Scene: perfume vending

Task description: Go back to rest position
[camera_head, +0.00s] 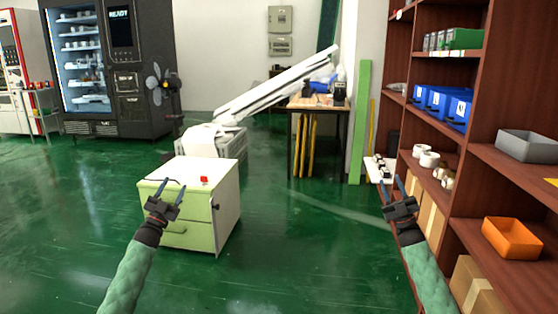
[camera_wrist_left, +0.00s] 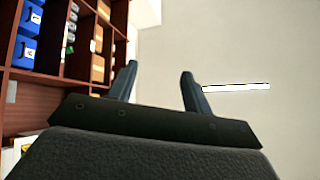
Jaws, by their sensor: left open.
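My left gripper (camera_head: 172,186) is raised in front of the white and pale green drawer cabinet in the head view. Its fingers are apart with nothing between them. In the left wrist view the two fingers of this gripper (camera_wrist_left: 158,85) stand apart against a plain pale surface. My right gripper (camera_head: 391,186) is raised at the right, in front of the brown shelf. Its fingers look spread and I see nothing held. Both forearms come up from the lower edge of the head view.
A drawer cabinet (camera_head: 226,218) with a small red item (camera_head: 204,180) stands ahead. A brown shelf (camera_head: 478,190) with blue bins (camera_head: 438,102) and an orange bin (camera_head: 511,239) fills the right. A dark vending machine (camera_head: 148,100) stands back left. Green floor (camera_head: 310,255) between the arms is clear.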

